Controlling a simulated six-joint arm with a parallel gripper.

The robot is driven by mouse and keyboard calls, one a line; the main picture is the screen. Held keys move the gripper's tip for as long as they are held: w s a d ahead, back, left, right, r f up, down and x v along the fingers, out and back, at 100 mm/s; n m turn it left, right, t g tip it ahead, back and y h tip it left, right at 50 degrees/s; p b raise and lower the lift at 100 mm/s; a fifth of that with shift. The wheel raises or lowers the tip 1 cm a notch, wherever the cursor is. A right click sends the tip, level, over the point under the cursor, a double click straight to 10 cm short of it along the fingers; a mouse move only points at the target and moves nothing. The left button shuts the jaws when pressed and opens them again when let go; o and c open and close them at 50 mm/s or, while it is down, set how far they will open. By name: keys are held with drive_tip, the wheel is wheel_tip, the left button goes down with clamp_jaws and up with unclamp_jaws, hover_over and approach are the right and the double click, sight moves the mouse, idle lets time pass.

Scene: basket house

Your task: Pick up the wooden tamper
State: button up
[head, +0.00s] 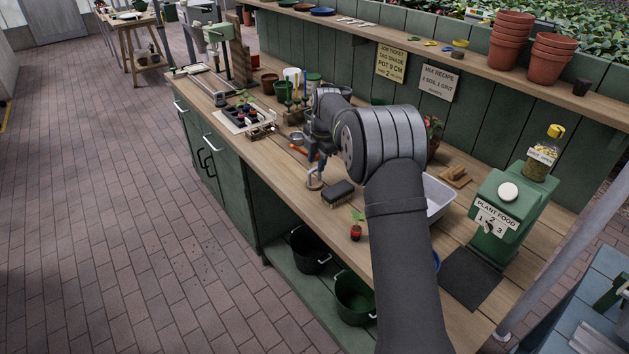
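A small light-brown wooden block with a raised grip (455,176) lies on the bench to the right of my arm; it looks like the wooden tamper. My gripper (316,178) is at the front part of the bench, left of my forearm, pointing down. It is well to the left of the wooden block, with my arm between them. A small round ring-like item shows at its tips; I cannot tell if the fingers touch it. The fingers are too small to tell open from shut.
A black brush (338,194) lies right beside my gripper, with a seedling in a red pot (356,231) nearer the front edge. A white tub (437,197) is partly hidden behind my arm. A green plant food dispenser (507,212) stands right. Pots and tools crowd the left.

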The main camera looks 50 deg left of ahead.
sight(316, 168)
wheel_tip(316, 168, down, 4)
drive_tip(key=shift+a+f, duration=0.1)
drive_tip(key=shift+a, duration=0.05)
drive_tip(key=shift+c, duration=0.4)
clamp_jaws()
drive_tip(key=shift+r, duration=0.2)
